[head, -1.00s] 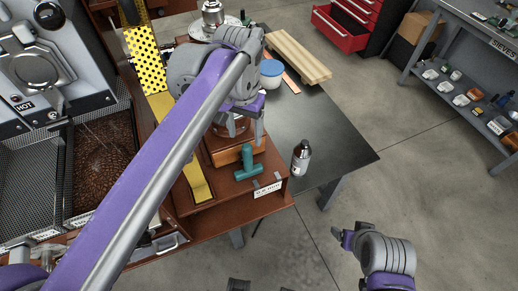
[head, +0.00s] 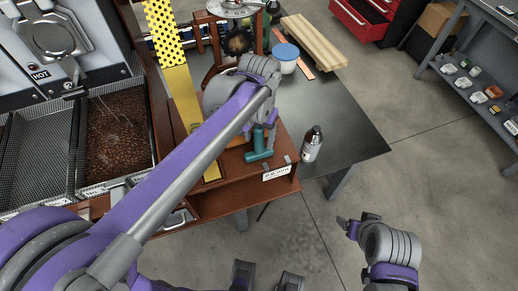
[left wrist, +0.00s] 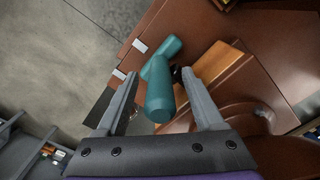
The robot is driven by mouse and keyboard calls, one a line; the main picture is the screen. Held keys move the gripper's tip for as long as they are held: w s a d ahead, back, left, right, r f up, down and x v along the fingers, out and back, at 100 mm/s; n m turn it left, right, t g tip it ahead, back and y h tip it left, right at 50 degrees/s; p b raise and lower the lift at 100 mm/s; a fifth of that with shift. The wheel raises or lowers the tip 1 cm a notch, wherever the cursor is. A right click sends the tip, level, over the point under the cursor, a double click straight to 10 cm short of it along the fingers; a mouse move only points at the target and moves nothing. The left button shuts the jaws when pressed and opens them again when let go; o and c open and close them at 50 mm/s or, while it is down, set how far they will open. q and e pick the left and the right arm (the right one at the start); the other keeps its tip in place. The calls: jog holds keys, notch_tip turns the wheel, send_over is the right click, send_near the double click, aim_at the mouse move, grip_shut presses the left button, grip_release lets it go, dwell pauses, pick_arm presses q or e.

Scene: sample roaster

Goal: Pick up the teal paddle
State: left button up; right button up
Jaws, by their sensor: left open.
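The teal paddle (head: 261,154) lies on the brown wooden stand near its front right corner, by a white label. In the left wrist view the teal paddle (left wrist: 159,92) sits between the spread fingers of my left gripper (left wrist: 161,76). The fingers are open, with one on each side of the paddle and a gap at the left finger; the right finger is close to it. In the head view my left gripper (head: 264,125) is over the paddle and hides its upper part. My right gripper (head: 348,226) hangs over the floor at lower right, apart from everything; its fingers are unclear.
A dark bottle (head: 312,143) stands just right of the stand on the dark table (head: 352,140). A blue-lidded jar (head: 286,58) and wooden planks (head: 314,42) are behind. The yellow strip (head: 181,95) and roaster tray (head: 115,130) lie left.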

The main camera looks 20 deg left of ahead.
pick_arm(q)
grip_shut()
dwell(0.3)
jog(key=shift+r, duration=0.15)
